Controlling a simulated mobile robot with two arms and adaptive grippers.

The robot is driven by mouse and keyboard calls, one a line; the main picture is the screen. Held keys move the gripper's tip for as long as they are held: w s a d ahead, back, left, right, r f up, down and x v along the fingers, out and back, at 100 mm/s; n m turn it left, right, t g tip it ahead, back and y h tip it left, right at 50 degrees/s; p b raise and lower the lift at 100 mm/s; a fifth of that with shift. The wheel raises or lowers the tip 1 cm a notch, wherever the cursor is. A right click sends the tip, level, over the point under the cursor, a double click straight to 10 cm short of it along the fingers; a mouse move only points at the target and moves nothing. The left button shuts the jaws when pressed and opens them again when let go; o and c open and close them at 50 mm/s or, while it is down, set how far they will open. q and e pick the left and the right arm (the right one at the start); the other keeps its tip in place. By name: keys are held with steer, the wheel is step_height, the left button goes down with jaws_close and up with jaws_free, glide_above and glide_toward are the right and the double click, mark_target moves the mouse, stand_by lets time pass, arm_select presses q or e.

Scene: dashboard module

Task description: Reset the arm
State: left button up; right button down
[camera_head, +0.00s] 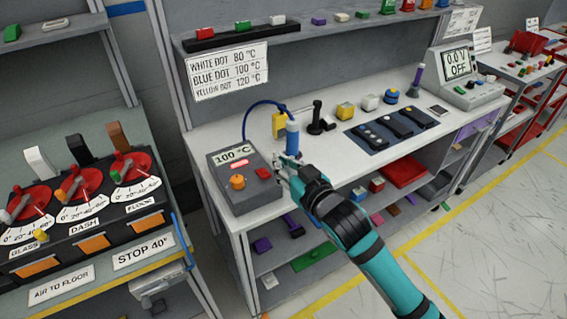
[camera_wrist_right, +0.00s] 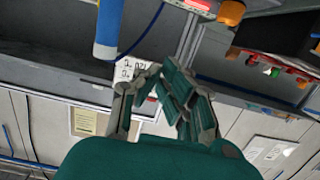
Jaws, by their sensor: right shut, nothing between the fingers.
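My right gripper (camera_head: 284,163) is at the front edge of the white bench, beside a blue cylindrical handle (camera_head: 292,138) that stands upright with a dark blue cable. In the right wrist view my right gripper (camera_wrist_right: 160,75) is shut and empty, and the blue handle (camera_wrist_right: 108,28) is apart from it at the upper left. A grey heating station (camera_head: 236,178) reading 100 °C, with an orange knob and a red button, is left of the gripper. My left gripper is not in view.
On the white bench (camera_head: 330,170) stand a yellow holder (camera_head: 279,125), a black stand (camera_head: 318,118), a dark tool mat (camera_head: 395,127) and a meter (camera_head: 466,85) reading 0.0 V OFF. A panel with several levers (camera_head: 80,200) is at the left. Open floor (camera_head: 480,230) lies at the lower right.

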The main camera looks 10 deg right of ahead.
stand_by(0.4)
steer(key=s+d+f+m+g+h, duration=0.2)
steer(key=s+d+f+g+h, duration=0.4)
steer(key=s+f, duration=0.65)
steer(key=s+d+f+g, duration=0.3)
steer(key=s+d+f, duration=0.15)
steer(key=s, duration=0.45)
steer(key=s+d+f+g, duration=0.2)
steer(key=s+d+f, duration=0.25)
steer(key=s, duration=0.55)
step_height(320, 180, down, 23)
steer(key=g, duration=0.2)
steer(key=s+d+f, duration=0.3)
steer(key=s+f, duration=1.4)
steer(key=shift+s+f+g+h, duration=0.25)
steer(key=shift+f+g+h, duration=0.05)
steer(key=shift+g, duration=0.1)
